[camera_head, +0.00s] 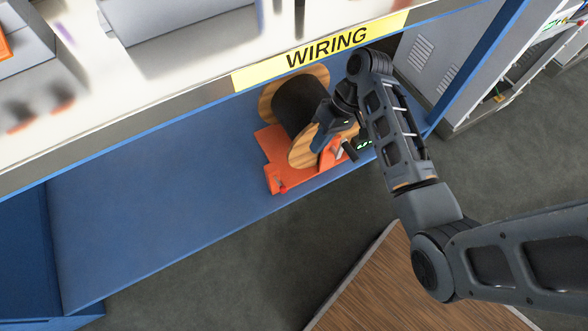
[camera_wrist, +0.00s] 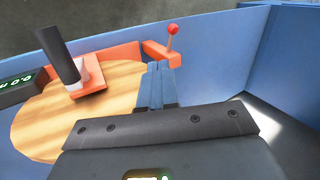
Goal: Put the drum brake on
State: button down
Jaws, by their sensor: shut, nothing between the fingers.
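A drum (camera_head: 298,105) wound with black cable stands on an orange stand (camera_head: 272,143) on the blue shelf. Its wooden flange (camera_wrist: 105,105) fills the left of the wrist view. A thin lever with a red ball knob (camera_wrist: 173,30) rises from an orange bracket (camera_wrist: 160,54) just beyond my fingertips; it looks like the drum brake. My gripper (camera_wrist: 158,66) is shut and empty, its fingers over the flange's edge and close below the bracket. Whether they touch the lever is unclear. In the head view my gripper (camera_head: 322,138) is in front of the drum and hides part of it.
The yellow WIRING sign (camera_head: 320,49) edges the worktop above. The blue shelf (camera_head: 150,220) is clear to the left.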

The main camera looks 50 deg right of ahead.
jog(key=b, duration=0.4)
send_near(280, 185)
notch_tip(280, 185, down, 5)
jog(key=s+a, duration=0.1)
jog(key=shift+s+a+f, duration=0.1)
jog(key=shift+s+a, duration=0.05)
jog(key=shift+a, duration=0.5)
jog(key=shift+s+f+t, duration=0.25)
jog(key=shift+s+t, duration=0.05)
jog(key=shift+t, duration=0.2)
jog(key=f+t+b, duration=0.1)
jog(key=s+f+n+t+h+b, duration=0.1)
jog(key=t, duration=0.1)
jog(key=f+t+b, duration=0.1)
jog(key=t, duration=0.1)
jog(key=shift+s+a+f+n+h, duration=0.25)
jog(key=shift+s+a+n+h, duration=0.05)
jog(key=shift+s+a+n, duration=0.1)
jog(key=shift+r+p, duration=0.7)
jog(key=shift+r, duration=0.1)
